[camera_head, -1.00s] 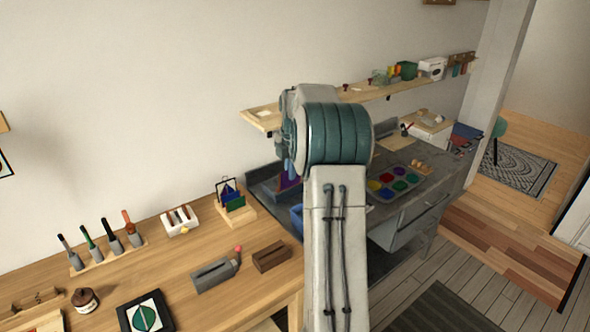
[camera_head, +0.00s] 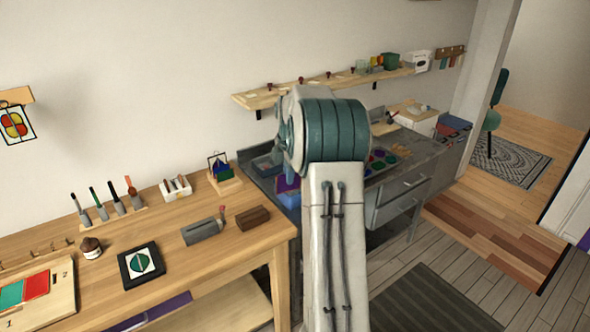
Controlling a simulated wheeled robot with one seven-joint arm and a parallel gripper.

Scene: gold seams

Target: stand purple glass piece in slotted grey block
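The slotted grey block (camera_head: 201,231) lies on the wooden table near its front right, with a dark slot along its top. A purple glass piece (camera_head: 287,184) shows just left of my arm, partly hidden by it, in front of the grey bench. It keeps its place beside my arm while the room shifts, so my gripper holds it. The gripper itself is almost wholly hidden behind my arm, and its fingertips do not show clearly. The piece is apart from the block, to its right in the picture.
A brown wooden block (camera_head: 252,217) is right of the grey block, and a red-tipped tool stands between them. A rack of coloured glass (camera_head: 222,178), a white holder (camera_head: 175,188), a tool row and a dark framed panel (camera_head: 141,264) are on the table. Clear wood lies before the grey block.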

